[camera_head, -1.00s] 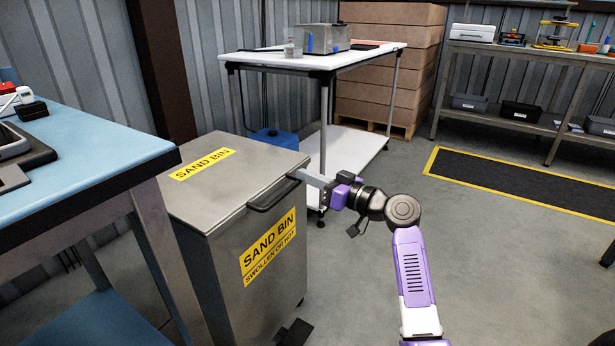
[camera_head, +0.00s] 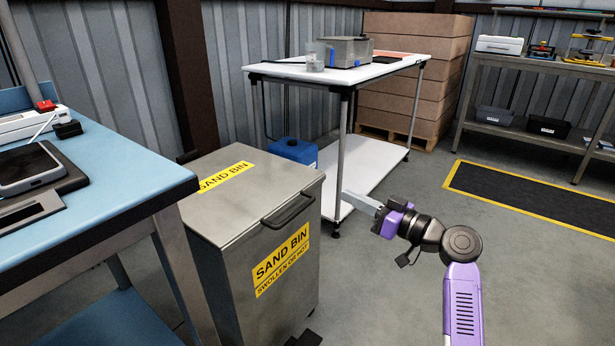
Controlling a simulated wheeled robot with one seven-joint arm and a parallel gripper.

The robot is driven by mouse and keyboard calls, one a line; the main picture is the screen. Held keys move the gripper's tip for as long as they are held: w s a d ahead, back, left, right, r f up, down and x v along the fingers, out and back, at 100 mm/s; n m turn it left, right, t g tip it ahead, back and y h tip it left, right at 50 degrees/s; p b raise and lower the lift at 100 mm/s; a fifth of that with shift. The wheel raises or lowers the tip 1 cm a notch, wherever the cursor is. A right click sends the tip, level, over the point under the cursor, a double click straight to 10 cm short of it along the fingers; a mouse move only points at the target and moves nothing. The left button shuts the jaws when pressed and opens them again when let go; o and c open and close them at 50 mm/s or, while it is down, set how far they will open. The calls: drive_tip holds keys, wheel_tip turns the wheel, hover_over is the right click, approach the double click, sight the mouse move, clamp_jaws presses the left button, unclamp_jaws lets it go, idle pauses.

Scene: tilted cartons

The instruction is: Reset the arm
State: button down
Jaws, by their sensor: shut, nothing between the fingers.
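My arm (camera_head: 462,290), purple and black, reaches up from the bottom right of the head view. My gripper (camera_head: 352,197) is at its end, pointing left. Its fingers are together and hold nothing. The gripper is in the air to the right of the grey metal sand bin (camera_head: 213,222), apart from its handle (camera_head: 288,211).
A blue workbench (camera_head: 110,190) with devices on it stands at the left. A white-topped table (camera_head: 385,70) with a lower shelf stands behind the bin. Stacked cartons (camera_head: 415,70) and a shelf rack (camera_head: 530,140) are at the back. Floor at the right is open around a black mat (camera_head: 540,195).

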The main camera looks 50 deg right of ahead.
drive_tip(key=s+d+m+g+h, duration=0.1)
drive_tip(key=s+d+m+h, duration=0.2)
drive_tip(key=d+m+h, duration=0.3)
drive_tip(key=s+a+f+m+g+h, duration=0.2)
drive_tip(key=s+a+f+g+h, duration=0.15)
drive_tip(key=a+f, duration=0.35)
drive_tip(key=s+a+f+n+y, duration=0.1)
drive_tip(key=s+a+n+y, duration=0.25)
drive_tip(key=s+a, duration=0.6)
drive_tip(key=s+a+f+n+y, duration=0.2)
drive_tip(key=s+a+n+y, duration=0.15)
drive_tip(key=a, duration=1.05)
drive_tip(key=s+a+f+n+y, duration=0.1)
drive_tip(key=s+a+n+y, duration=0.25)
drive_tip(key=s+a, duration=0.6)
wheel_tip(320, 180, up, 30)
drive_tip(key=w+a+p, duration=0.2)
drive_tip(key=p, duration=2.8)
drive_tip(key=shift+w+t, duration=0.2)
drive_tip(key=shift+t, duration=0.15)
